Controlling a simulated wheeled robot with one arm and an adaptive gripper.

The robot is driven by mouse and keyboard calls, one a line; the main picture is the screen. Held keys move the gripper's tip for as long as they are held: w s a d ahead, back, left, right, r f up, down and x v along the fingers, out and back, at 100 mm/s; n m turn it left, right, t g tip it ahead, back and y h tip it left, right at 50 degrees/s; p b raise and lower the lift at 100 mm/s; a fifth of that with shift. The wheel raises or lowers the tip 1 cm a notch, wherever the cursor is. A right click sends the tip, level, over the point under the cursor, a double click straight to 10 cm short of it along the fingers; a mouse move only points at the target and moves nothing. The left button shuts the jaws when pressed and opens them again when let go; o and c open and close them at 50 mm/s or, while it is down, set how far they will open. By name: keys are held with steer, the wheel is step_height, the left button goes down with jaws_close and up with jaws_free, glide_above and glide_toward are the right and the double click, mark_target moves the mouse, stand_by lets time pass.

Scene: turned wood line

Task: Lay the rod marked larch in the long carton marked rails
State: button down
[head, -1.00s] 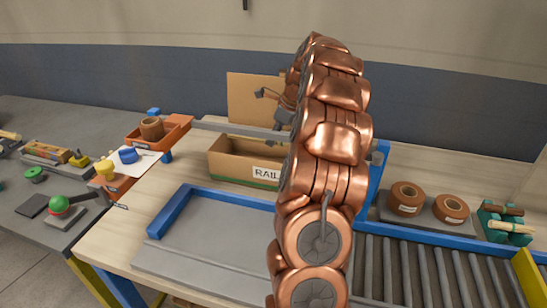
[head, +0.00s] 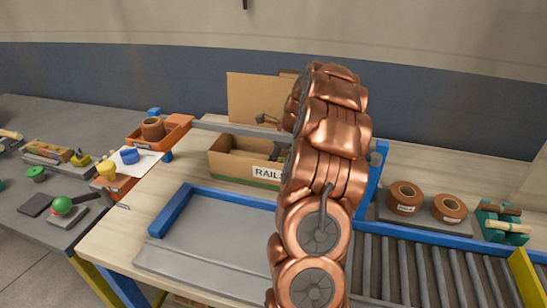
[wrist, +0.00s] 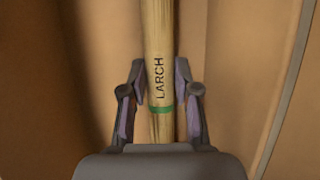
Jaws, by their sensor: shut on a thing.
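The rod marked larch (wrist: 158,45) is pale wood with a green band, and its lettering faces the wrist camera. My gripper (wrist: 160,90) is shut on it near the band, one finger on each side. Brown cardboard fills the background of the wrist view. In the head view the long carton marked rails (head: 232,168) stands open on the bench, with its tall back flap up. My gripper shows at the carton's opening, partly behind my copper arm. The arm hides the carton's right part, and I cannot make out the rod in the head view.
A grey tray with blue edges (head: 215,240) lies in front of the carton, bare where visible. Right of my arm are a roller conveyor (head: 425,275) and two brown rolls (head: 405,197). An orange bin (head: 172,135) stands to the left.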

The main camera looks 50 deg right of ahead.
steer(key=c, duration=0.8)
jaws_free()
steer(key=shift+f, duration=0.1)
steer(key=shift+c, duration=0.2)
steer(key=b+v, duration=0.2)
steer(key=v, duration=1)
